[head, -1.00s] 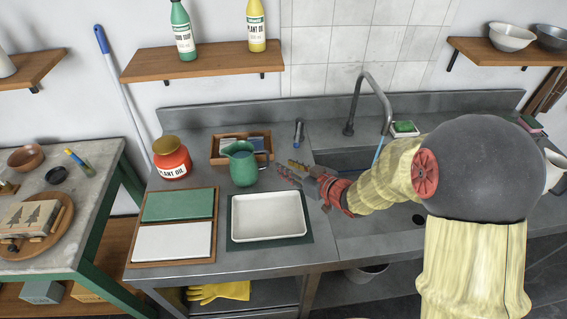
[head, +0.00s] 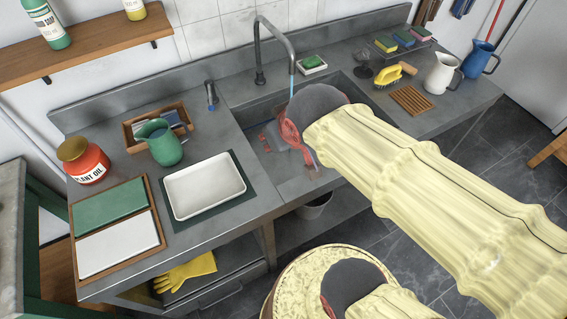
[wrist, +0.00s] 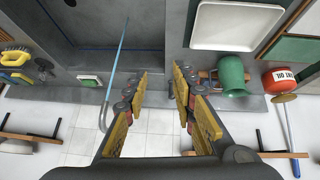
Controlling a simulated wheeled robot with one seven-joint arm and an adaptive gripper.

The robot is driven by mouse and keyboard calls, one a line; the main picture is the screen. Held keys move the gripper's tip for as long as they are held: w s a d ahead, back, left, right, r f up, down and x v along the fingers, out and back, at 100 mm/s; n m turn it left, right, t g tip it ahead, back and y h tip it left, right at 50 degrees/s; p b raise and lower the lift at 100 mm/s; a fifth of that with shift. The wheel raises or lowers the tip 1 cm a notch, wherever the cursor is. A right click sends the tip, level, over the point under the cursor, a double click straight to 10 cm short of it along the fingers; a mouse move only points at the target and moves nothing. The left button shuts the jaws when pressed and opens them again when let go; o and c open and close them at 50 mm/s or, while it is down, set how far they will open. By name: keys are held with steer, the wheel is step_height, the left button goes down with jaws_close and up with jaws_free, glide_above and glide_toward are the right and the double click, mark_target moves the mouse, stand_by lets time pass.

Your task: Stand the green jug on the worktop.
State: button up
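The green jug (head: 163,143) stands upright on the grey metal worktop (head: 215,140), just in front of a wooden crate and behind the white tray. It also shows in the wrist view (wrist: 232,75), to the right of my fingers and apart from them. My gripper (wrist: 163,95) is open, with nothing between its fingers. In the head view it is over the sink, to the right of the jug, and mostly hidden by my arm.
A white tray (head: 204,186) on a dark green mat lies in front of the jug. A red oil jar (head: 84,161) stands to its left, the wooden crate (head: 133,144) behind it. The sink tap (head: 259,50) rises behind my arm. White (head: 439,73) and blue (head: 478,60) pitchers stand far right.

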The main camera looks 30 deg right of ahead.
steer(key=s+a+g+y, duration=0.1)
steer(key=s+a, duration=0.1)
steer(key=s, duration=0.5)
steer(key=shift+s+a+g, duration=0.3)
steer(key=shift+a, duration=0.05)
steer(key=shift+r, duration=0.1)
steer(key=shift+c, duration=0.6)
